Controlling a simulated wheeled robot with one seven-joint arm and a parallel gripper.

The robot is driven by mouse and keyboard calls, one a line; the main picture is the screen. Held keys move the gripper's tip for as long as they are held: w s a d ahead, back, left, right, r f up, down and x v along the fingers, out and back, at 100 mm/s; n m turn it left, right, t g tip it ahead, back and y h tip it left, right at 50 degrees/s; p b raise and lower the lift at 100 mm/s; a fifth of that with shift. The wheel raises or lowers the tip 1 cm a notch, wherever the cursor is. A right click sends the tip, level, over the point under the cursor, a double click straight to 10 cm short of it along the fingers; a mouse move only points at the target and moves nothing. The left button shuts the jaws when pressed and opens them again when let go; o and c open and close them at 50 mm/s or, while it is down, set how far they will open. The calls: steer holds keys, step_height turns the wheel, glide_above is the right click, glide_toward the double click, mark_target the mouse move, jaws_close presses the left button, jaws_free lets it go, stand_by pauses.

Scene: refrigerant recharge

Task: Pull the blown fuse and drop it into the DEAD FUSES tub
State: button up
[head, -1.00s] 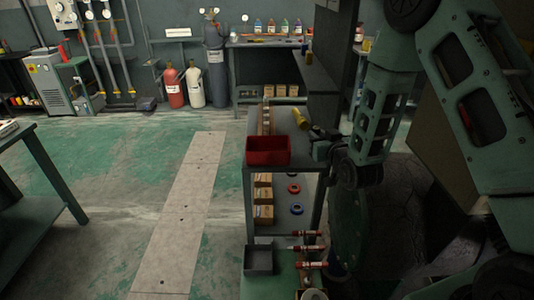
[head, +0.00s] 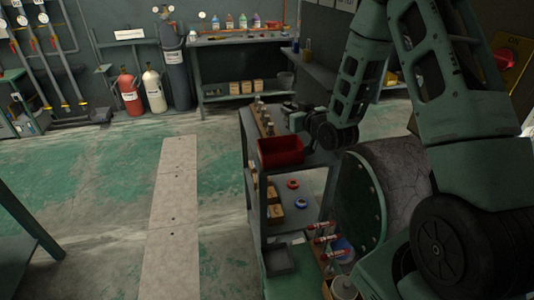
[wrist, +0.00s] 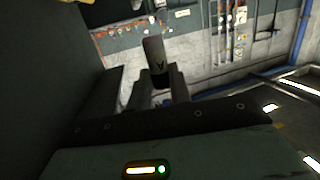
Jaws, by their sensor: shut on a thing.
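My gripper (head: 291,108) is over the cart top, behind and slightly right of the red tub (head: 280,152) in the head view. In the wrist view my gripper (wrist: 158,88) is shut on a cylinder (wrist: 154,57) with a dark body and a pale end, which appears to be the fuse. The cylinder stands up between the two fingers, clear of other surfaces there. I cannot make out the held cylinder in the head view. The red tub is open-topped, and no label on it is readable, so I cannot tell whether it is the DEAD FUSES tub.
A rack (head: 264,118) with several small pieces runs along the cart's left edge behind the tub. A grey tray (head: 279,260) and red-capped pieces (head: 324,239) sit lower in front. A red switch (head: 506,58) is at the right. The floor left of the cart is open.

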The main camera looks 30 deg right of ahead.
step_height(320, 180, down, 6)
steer(key=b, duration=0.3)
stand_by(0.3)
steer(key=o, duration=1)
steer(key=shift+s+b, duration=0.1)
steer(key=shift+b, duration=0.2)
